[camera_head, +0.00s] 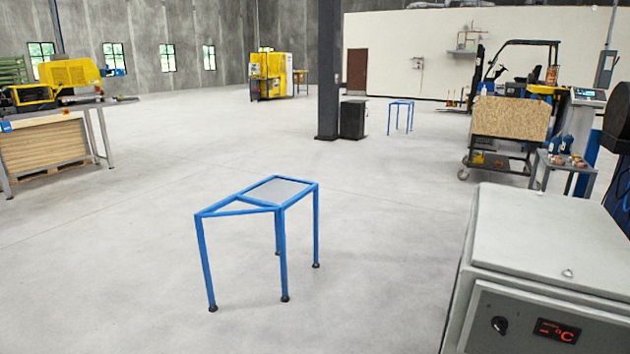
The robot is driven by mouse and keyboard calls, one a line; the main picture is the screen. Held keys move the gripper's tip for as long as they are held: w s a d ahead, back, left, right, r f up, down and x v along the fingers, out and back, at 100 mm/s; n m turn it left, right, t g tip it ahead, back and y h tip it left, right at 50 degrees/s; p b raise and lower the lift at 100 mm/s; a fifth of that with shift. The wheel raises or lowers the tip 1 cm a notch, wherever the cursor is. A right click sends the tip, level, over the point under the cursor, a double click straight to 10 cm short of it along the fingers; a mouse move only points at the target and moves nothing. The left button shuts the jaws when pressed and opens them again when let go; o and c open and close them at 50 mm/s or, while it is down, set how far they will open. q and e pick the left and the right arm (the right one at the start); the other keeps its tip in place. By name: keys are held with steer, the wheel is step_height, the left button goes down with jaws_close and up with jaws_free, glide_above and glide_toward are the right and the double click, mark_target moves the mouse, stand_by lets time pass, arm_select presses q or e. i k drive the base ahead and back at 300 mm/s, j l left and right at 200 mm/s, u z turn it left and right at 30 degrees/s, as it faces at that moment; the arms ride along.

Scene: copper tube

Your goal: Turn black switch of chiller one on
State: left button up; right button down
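A grey metal cabinet (545,240), which looks like a chiller, stands at the lower right of the head view, cut off by the frame edges. Its dark front panel (478,318) carries a round black switch (499,325). To the right of the switch is a small display (556,331) with red characters that look like a dash and "°C". I cannot read the number of this chiller or the exact setting of the switch. Neither of my grippers shows in the view.
A blue metal stand (282,208) with a grey top stands in the middle of the floor. A workbench (55,145) with yellow machines is at the left. A dark pillar (328,70), a wheeled cart (508,118) and a forklift are farther back.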

mark_target(499, 324)
steer(key=z, duration=1.45)
steer(key=i+l, duration=0.15)
steer(key=l, duration=0.25)
steer(key=i+l, duration=0.15)
steer(key=l, duration=0.25)
steer(key=i+l, duration=0.2)
steer(key=l, duration=0.2)
steer(key=i, duration=0.35)
